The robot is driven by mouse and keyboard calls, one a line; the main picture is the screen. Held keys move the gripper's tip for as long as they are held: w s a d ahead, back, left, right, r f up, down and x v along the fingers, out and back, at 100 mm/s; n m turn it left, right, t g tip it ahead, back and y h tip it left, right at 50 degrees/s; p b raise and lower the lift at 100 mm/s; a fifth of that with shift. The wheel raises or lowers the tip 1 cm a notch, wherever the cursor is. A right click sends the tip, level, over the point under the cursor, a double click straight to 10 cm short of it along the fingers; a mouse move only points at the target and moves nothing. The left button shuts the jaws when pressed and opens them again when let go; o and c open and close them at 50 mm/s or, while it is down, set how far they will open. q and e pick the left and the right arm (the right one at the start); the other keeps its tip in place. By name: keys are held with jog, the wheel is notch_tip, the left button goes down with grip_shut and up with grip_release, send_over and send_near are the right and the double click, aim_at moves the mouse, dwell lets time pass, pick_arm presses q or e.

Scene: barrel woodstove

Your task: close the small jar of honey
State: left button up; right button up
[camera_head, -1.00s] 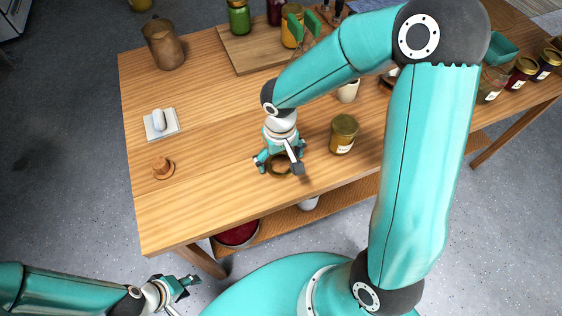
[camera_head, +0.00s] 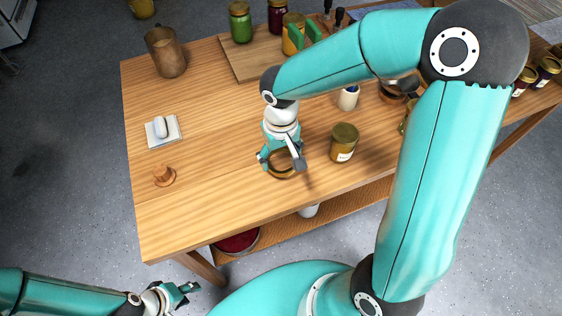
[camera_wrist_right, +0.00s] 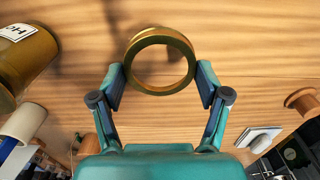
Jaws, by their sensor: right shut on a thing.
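My right gripper (camera_head: 281,166) is shut on a gold ring-shaped lid (camera_head: 283,173) near the table's front edge. In the right wrist view the lid (camera_wrist_right: 160,61) sits between the fingertips of the right gripper (camera_wrist_right: 160,88), and wood shows through its middle. I cannot tell if it touches the table. A honey-coloured jar (camera_head: 344,147) with a gold-brown top and white label stands upright just right of the gripper, apart from it. Its side and label also show in the right wrist view (camera_wrist_right: 22,50). My left gripper (camera_head: 180,294) is open and empty, off the table at lower left.
A butter dish (camera_head: 173,138), a wooden knobbed piece (camera_head: 164,176) and a brown pitcher (camera_head: 166,52) are on the left of the wooden table (camera_head: 215,205). A cutting board (camera_head: 250,66) and several jars are at the back. My right arm hides part of the table's right side.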

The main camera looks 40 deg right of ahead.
aim_at(281, 159)
notch_tip(281, 159, up, 15)
jog(key=shift+r+p, duration=0.15)
jog(key=shift+p, duration=0.15)
